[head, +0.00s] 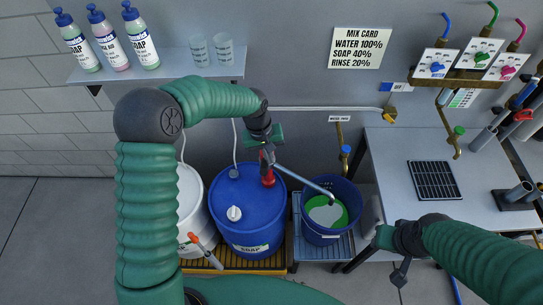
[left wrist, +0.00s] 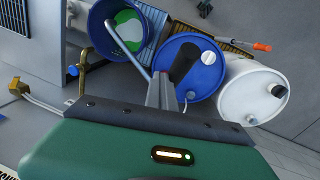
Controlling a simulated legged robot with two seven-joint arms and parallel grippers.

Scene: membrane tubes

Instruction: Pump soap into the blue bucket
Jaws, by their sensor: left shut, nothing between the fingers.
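The blue bucket (head: 325,238) stands on a low grey stand, with bright green and pale patches inside; it also shows in the left wrist view (left wrist: 97,25). The blue soap drum (head: 230,215) stands left of it, also in the left wrist view (left wrist: 207,80). A red pump (head: 267,172) rises from the drum, and its grey spout (head: 305,181) reaches over the bucket. My left gripper (head: 267,154) is shut and empty, just above the pump top; whether it touches is unclear. Its fingers (left wrist: 163,92) partly hide the pump. My right gripper (head: 380,235) is beside the table's left edge, its jaws unclear.
A white drum (head: 188,205) stands left of the blue one, with an orange-tipped tool by it. A table (head: 440,160) with a black grid and tubes fills the right. Bottles (head: 142,50) and cups stand on a wall shelf (head: 175,66). Floor at left is clear.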

